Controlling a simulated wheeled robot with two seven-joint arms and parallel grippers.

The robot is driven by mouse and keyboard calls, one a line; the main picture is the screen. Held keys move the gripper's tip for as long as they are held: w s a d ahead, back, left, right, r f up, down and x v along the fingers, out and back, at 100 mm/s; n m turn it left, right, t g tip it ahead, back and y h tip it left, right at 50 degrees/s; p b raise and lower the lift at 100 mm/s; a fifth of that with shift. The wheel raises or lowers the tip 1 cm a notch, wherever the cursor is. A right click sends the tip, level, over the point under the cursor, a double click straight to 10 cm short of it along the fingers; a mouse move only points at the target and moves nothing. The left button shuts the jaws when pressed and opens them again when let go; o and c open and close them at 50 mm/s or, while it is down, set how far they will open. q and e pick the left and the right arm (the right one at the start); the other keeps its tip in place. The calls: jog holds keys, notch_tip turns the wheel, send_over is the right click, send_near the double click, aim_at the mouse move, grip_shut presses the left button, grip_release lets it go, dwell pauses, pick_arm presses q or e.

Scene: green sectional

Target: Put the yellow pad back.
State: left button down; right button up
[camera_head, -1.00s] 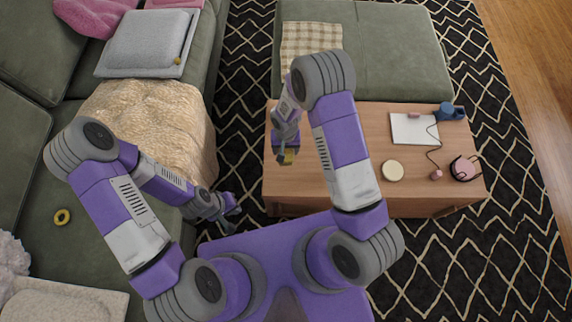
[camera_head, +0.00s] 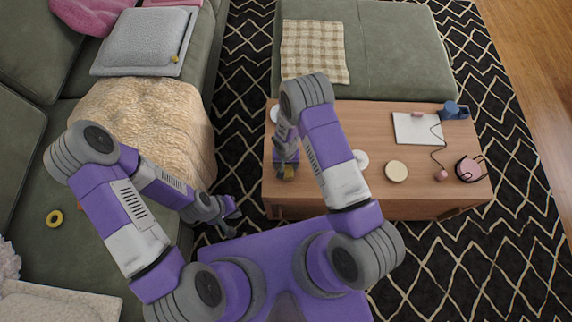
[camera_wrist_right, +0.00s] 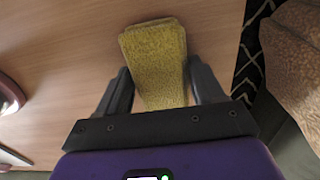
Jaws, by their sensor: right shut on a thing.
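The yellow pad (camera_wrist_right: 155,55) is a flat, rough-textured block between the two fingers of my right gripper (camera_wrist_right: 160,88) in the right wrist view. The gripper is shut on its near end, and the far end sticks out past the fingertips over the wooden table. In the head view the pad (camera_head: 288,172) shows small at the right gripper (camera_head: 286,166), over the left part of the coffee table (camera_head: 330,190). I cannot tell whether the pad touches the tabletop. My left gripper (camera_head: 228,213) hangs between the sofa and the table, apart from the pad; its jaw opening is unclear.
A beige blanket (camera_head: 150,120) covers the sofa edge. The table's front middle is clear.

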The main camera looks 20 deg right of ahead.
jog(key=shift+r, duration=0.1)
jog(key=o, duration=1)
notch_tip(320, 180, up, 12)
jog(key=p, duration=0.4)
jog(key=s+a+y, duration=0.2)
jog(key=s+y, duration=0.2)
jog(key=s, duration=1.1)
jog(key=shift+s+n+t, duration=0.15)
jog(key=shift+n+t, duration=0.15)
